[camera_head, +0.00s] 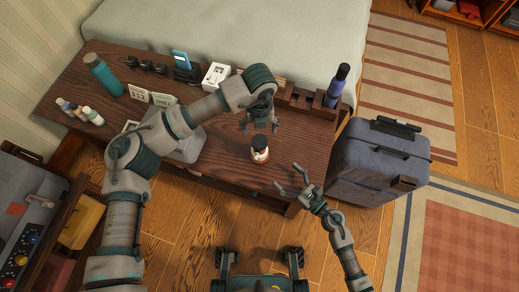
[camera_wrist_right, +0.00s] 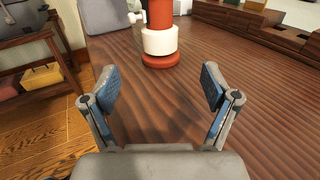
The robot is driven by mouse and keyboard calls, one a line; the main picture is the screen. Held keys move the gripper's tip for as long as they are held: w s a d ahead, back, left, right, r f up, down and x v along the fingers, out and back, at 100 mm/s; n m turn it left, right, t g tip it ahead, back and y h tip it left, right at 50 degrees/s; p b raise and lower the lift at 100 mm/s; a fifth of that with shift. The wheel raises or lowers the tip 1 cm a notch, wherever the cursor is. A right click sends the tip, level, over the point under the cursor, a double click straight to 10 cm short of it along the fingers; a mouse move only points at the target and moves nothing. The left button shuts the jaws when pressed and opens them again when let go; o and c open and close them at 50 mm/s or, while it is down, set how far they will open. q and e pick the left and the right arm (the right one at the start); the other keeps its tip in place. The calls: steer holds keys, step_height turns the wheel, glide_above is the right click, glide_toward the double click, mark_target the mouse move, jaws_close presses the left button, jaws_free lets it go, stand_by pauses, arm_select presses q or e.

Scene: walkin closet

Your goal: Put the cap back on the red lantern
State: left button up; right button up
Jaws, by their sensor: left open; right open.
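The red lantern (camera_head: 260,149), with a white band around its middle, stands upright near the front edge of the wooden desk. In the right wrist view the lantern (camera_wrist_right: 160,42) stands beyond my open fingers, its top cut off by the frame. I cannot make out a separate cap. My left gripper (camera_head: 260,126) hangs open just behind and above the lantern, with nothing visible between its fingers. My right gripper (camera_head: 287,179) is open and empty at the desk's front right edge, in front of the lantern; its fingers also show in the right wrist view (camera_wrist_right: 158,88).
A grey laptop-like object (camera_head: 187,147) lies left of the lantern, partly under my left arm. A wooden organizer (camera_head: 306,102) and dark blue bottle (camera_head: 337,86) stand behind right. A suitcase (camera_head: 377,162) stands right of the desk (camera_head: 222,182).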

mark_target(260, 141)
steer(key=x, duration=1.2)
steer(key=shift+w+a, duration=0.15)
steer(key=shift+w, duration=0.15)
jaws_close()
arm_select(q)
steer(key=n, duration=0.4)
steer(key=shift+f, duration=4)
